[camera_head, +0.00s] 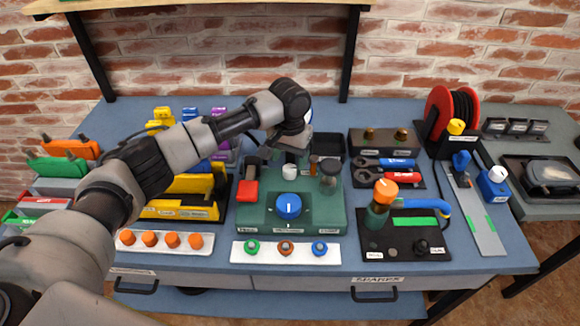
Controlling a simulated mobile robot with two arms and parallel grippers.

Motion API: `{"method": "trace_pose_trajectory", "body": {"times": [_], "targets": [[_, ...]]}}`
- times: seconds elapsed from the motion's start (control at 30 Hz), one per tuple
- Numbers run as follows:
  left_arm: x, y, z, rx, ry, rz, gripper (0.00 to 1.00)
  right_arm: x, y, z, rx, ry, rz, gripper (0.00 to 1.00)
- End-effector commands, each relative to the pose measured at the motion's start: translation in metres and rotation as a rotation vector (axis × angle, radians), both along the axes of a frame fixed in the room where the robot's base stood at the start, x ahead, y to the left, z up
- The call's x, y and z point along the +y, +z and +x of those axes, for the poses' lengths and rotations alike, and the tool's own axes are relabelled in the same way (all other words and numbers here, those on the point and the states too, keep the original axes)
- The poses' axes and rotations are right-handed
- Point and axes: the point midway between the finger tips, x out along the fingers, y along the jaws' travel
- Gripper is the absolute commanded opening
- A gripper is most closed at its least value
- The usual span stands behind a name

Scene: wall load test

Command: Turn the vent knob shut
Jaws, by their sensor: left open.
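A round blue knob (288,206) with a short white pointer line sits on the front of a green unit (322,217) in the middle of the bench. I take it for the vent knob. Its line points roughly toward the front edge. Small labels run along the unit's front, too small to read. My left gripper (289,153) is open, above the back of the green unit, behind the blue knob and apart from it. Its fingers are partly hidden by the wrist. My right gripper is not in view.
The unit also carries a red block (247,191), a white cap (289,171) and a dark-lidded jar (329,176). A white strip with three small knobs (286,252) lies in front. A black board with an orange-topped tool (386,190) stands right. Above the blue knob is free room.

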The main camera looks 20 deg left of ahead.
Motion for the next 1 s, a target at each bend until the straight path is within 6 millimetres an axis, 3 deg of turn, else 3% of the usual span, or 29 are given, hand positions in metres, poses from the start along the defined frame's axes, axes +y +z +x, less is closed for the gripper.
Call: {"method": "trace_pose_trajectory", "body": {"times": [0.1,0.3,0.67,0.9,1.0], "targets": [[0.0,-0.021,-0.001,0.003,0.0,0.001,0.63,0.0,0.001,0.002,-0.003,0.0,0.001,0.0],[0.0,-0.042,0.0,0.001,0.0,0.001,0.63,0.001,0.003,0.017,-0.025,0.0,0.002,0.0],[0.0,-0.047,0.0,0.0,-0.001,0.0,0.62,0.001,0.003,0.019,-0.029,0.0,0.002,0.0],[0.0,-0.046,0.0,0.0,-0.001,0.0,0.25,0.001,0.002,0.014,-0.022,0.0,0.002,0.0],[0.0,-0.046,0.0,0.0,-0.001,0.0,0.14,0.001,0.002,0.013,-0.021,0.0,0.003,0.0]]}}
